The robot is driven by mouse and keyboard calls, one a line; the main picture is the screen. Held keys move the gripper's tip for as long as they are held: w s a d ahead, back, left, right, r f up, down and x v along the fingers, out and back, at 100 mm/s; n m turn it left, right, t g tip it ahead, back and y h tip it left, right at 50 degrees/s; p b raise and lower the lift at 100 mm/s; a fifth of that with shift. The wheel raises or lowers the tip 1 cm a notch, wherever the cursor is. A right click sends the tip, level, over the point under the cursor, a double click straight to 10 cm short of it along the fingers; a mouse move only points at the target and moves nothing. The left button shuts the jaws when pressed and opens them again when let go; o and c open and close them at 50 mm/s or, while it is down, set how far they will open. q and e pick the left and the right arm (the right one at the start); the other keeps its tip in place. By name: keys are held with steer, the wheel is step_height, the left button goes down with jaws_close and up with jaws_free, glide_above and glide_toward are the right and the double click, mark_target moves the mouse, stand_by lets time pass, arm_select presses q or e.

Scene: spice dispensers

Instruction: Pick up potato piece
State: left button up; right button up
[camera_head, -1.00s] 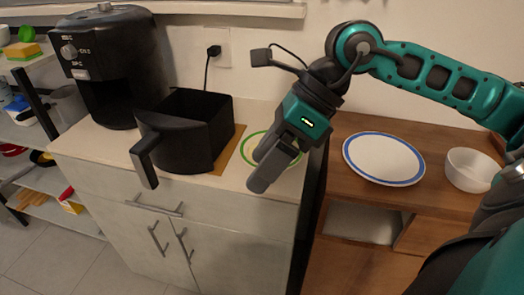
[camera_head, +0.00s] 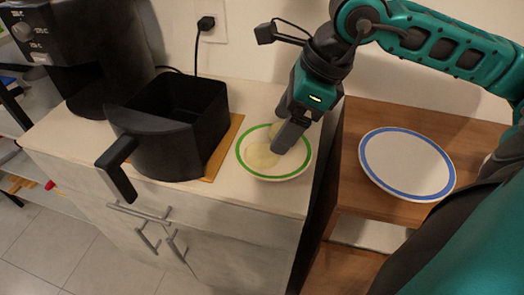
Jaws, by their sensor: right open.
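A pale yellow potato piece (camera_head: 260,156) lies on a white plate with a green rim (camera_head: 246,169) on the light counter. Another pale patch shows behind the fingers, perhaps a second piece, partly hidden. My right gripper (camera_head: 283,137) points down over the plate, open, with its fingertips just beside the potato piece on the right. I cannot tell whether they touch the plate. The fingers hide part of the plate's middle. My left gripper is not in view.
A black air fryer basket (camera_head: 170,150) with its handle toward me stands on a wooden board (camera_head: 226,150) left of the plate. The black fryer body (camera_head: 90,60) is behind it. A blue-rimmed plate (camera_head: 407,163) lies on the wooden cabinet at right.

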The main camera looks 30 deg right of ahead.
mark_target(264, 151)
steer(key=x, duration=0.8)
steer(key=shift+w, duration=0.4)
steer(key=shift+d, duration=0.1)
steer(key=c, duration=1.1)
steer(key=shift+r+p, duration=1.65)
steer(key=shift+r, duration=8.35)
